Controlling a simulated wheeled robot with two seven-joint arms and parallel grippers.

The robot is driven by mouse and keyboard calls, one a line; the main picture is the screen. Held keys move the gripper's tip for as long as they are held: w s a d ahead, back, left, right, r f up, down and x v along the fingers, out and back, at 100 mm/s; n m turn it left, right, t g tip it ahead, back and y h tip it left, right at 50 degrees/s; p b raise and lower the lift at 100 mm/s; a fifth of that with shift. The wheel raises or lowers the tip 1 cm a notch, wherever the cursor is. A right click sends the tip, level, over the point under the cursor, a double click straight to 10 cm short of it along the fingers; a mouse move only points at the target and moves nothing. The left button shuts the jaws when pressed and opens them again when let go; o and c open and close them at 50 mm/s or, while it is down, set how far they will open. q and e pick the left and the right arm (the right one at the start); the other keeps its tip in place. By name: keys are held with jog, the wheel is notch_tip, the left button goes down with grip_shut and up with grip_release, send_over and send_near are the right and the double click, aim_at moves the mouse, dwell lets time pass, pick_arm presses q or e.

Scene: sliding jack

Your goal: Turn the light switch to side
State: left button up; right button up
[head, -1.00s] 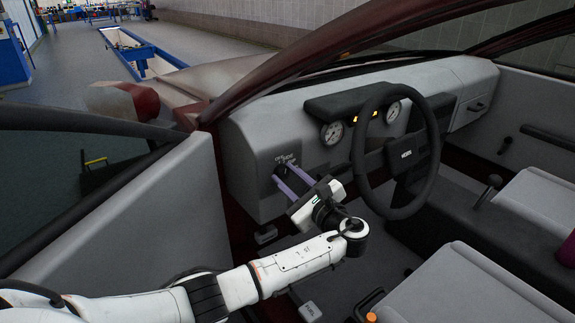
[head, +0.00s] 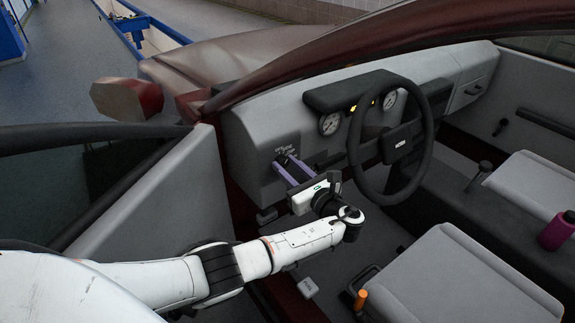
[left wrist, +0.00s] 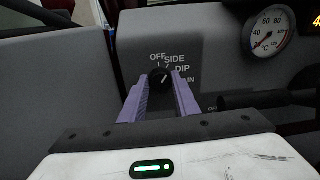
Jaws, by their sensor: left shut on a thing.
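The light switch is a small dark round knob (left wrist: 158,78) on the grey dashboard left of the steering wheel. White labels OFF, SIDE, DIP and a partly covered one ending in "AIN" curve around its top and right. A short pale mark shows on the knob; it points up and right, but I cannot tell exactly which label it meets. My left gripper (left wrist: 160,80), with purple fingers, is shut on the knob, one finger on each side. In the head view the left gripper (head: 284,160) reaches the dashboard and its fingers largely hide the knob. My right gripper is not in view.
The steering wheel (head: 393,138) is close to the right of my left gripper. The open car door (head: 150,205) lies to the left. Round gauges (head: 330,124) sit behind the wheel. Seats (head: 455,280) and a magenta bottle (head: 556,231) are at the right.

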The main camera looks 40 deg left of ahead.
pick_arm(q)
jog(key=shift+f, duration=0.1)
jog(key=o, duration=1)
jog(key=shift+o, duration=0.2)
jog(key=v, duration=1)
jog(key=shift+d, duration=0.15)
jog(key=shift+s, duration=0.1)
